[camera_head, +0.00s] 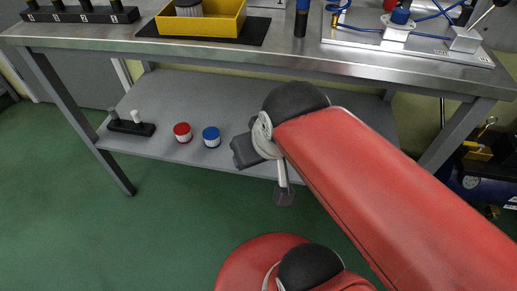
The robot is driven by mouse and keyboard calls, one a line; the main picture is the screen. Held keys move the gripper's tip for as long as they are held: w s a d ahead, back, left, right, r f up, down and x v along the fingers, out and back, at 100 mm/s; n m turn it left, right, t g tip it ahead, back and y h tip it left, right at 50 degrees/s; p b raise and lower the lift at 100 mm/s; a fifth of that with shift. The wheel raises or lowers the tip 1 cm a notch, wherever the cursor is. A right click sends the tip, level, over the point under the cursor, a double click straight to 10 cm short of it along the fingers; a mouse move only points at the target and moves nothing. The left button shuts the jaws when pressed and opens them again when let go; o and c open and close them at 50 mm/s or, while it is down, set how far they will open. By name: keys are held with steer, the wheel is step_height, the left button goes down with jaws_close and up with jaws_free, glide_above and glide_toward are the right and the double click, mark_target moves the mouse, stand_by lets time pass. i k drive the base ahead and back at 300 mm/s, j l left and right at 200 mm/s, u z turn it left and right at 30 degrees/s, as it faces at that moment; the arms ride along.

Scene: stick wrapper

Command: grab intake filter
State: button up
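A pale ribbed cylinder (188,8), which looks like the intake filter, stands in a yellow bin (202,26) on the bench top. The picture's top edge cuts it off. My gripper (263,175) is in front of the lower shelf, below and to the right of the bin. Its two dark fingers are spread apart with nothing visible between them. It is well away from the cylinder.
The metal bench top (290,58) overhangs a grey lower shelf (235,95). A red-lidded jar (182,132), a blue-lidded jar (211,137) and a small black rack (131,124) stand on the shelf. A hosed fixture plate (410,45) is at right.

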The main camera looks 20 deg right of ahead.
mark_target(211, 135)
steer(key=i+j+z, duration=0.15)
steer(key=j+z, duration=0.25)
steer(key=j, duration=0.25)
steer(key=j+z, duration=0.4)
steer(key=j, duration=0.2)
steer(key=j+z, duration=0.4)
steer(key=j, duration=0.25)
